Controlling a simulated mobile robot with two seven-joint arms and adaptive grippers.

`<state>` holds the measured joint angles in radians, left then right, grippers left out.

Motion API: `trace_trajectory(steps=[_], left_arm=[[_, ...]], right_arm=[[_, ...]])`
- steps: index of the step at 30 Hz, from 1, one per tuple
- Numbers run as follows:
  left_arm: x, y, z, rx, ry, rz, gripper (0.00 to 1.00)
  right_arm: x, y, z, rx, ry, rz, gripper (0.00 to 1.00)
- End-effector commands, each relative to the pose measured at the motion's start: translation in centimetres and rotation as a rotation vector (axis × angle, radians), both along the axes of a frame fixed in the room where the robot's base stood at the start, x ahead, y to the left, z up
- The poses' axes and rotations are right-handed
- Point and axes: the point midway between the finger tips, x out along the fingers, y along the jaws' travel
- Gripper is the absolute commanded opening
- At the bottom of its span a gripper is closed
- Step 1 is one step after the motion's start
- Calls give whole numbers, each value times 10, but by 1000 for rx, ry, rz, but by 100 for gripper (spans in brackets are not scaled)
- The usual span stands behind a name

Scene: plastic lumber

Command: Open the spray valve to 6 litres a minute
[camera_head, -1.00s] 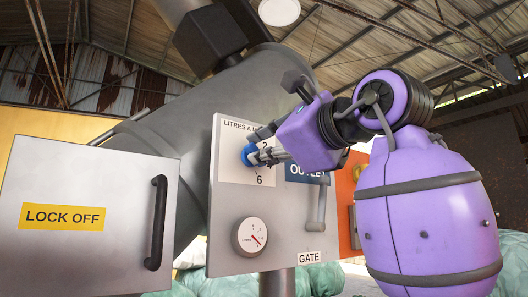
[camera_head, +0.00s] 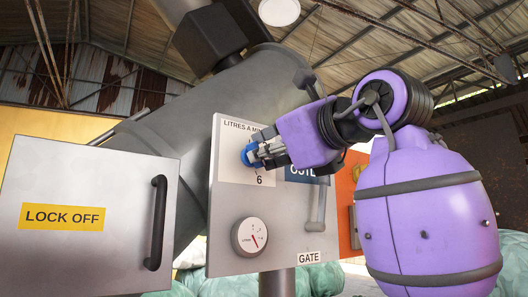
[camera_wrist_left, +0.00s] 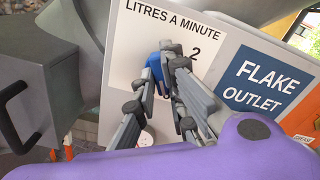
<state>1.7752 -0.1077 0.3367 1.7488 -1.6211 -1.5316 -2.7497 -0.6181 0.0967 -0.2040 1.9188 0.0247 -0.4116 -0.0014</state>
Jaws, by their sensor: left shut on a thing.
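The blue valve knob (camera_head: 247,156) sits on a white dial plate (camera_head: 230,170) headed "LITRES A MINUTE". My left gripper (camera_head: 258,154) is shut on the knob, with its fingers on either side of it. The "6" shows below the gripper in the head view, and the fingers hide part of the scale. In the left wrist view the blue knob (camera_wrist_left: 163,73) shows between the fingers of my gripper (camera_wrist_left: 164,84), with the "2" to its right. The knob's exact setting is hidden. My right gripper is not in view.
A round gauge (camera_head: 249,237) is below the dial. A grey lever (camera_head: 318,205) stands to its right, above the "GATE" label (camera_head: 309,256). A "FLAKE OUTLET" sign (camera_wrist_left: 262,80) is beside the dial. A grey "LOCK OFF" door (camera_head: 85,225) with a black handle (camera_head: 156,222) is at left.

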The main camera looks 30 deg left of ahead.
Motion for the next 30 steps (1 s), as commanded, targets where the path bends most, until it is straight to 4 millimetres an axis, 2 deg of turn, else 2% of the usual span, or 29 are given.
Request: trace_trajectory(steps=[3,4,8,16,20,23,30], left_arm=[[0,0,-1,-1,1,0,0],[0,0,-1,-1,1,0,13],[0,0,-1,-1,1,0,30],[0,0,0,0,-1,0,30],[-2,-7,0,0,-1,-1,30],[-7,-20,0,1,-1,-3,30],[-27,-69,0,1,0,-4,30]], right_arm=[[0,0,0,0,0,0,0],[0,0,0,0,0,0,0],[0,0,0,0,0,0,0],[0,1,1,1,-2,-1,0],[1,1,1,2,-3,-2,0],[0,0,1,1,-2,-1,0],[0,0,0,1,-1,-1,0]])
